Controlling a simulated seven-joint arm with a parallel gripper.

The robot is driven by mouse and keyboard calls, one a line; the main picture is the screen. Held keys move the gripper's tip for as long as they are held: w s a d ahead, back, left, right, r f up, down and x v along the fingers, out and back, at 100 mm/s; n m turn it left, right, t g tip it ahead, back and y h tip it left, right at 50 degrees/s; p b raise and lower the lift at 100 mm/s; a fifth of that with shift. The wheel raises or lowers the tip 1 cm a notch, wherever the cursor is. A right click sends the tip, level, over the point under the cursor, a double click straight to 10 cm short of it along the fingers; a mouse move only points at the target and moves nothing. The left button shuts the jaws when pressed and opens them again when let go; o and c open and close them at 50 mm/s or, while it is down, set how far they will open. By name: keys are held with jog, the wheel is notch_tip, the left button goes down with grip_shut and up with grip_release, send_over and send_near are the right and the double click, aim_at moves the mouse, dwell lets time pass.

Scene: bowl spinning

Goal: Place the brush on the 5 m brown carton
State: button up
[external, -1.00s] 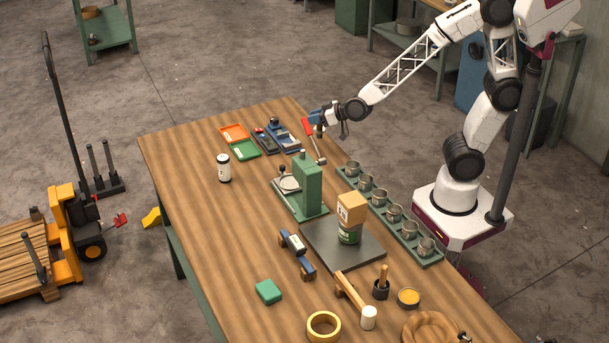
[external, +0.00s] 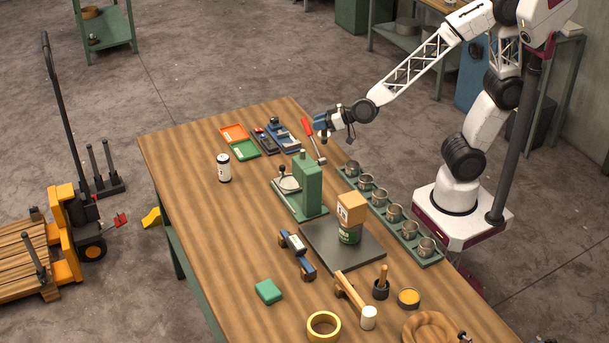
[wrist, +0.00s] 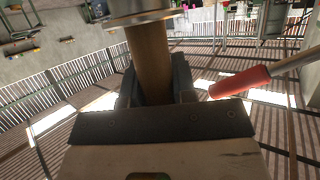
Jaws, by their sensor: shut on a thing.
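The likely brown carton (external: 352,206) is a small tan box with a label too small to read. It sits on top of a green can (external: 349,235), well nearer the camera than my gripper.
The can stands on a dark plate (external: 365,253), beside a green machine (external: 307,187) and a rack of metal cups (external: 396,213). The front left bench is mostly clear.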

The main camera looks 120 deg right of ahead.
jog(key=s+a+r+n+y, duration=0.1)
jog(key=a+r+n+y, duration=0.1)
jog(key=a, duration=0.9)
jog(key=s+a+r+n+t+y, duration=0.1)
jog(key=s+a+r+n+y, duration=0.1)
jog(key=a, duration=1)
jog(key=s+a+r+n+t+y, duration=0.1)
jog(key=s+a+r+n+y, duration=0.1)
jog(key=a+r+n+y, duration=0.2)
jog(key=shift+a+r+y, duration=0.5)
jog(key=shift+a+r, duration=0.95)
jog(key=shift+a, duration=2.55)
jog(key=shift+w, duration=0.1)
jog(key=w+a, duration=0.1)
jog(key=w, duration=0.6)
jog(key=w+a+f, duration=0.1)
jog(key=w+a, duration=0.1)
jog(key=w, duration=0.6)
jog(key=shift+w+a+f, duration=0.2)
jog(key=shift+a+f, duration=0.05)
jog(key=shift+a, duration=0.05)
jog(key=shift+f, duration=1.75)
jog(key=shift+f, duration=0.15)
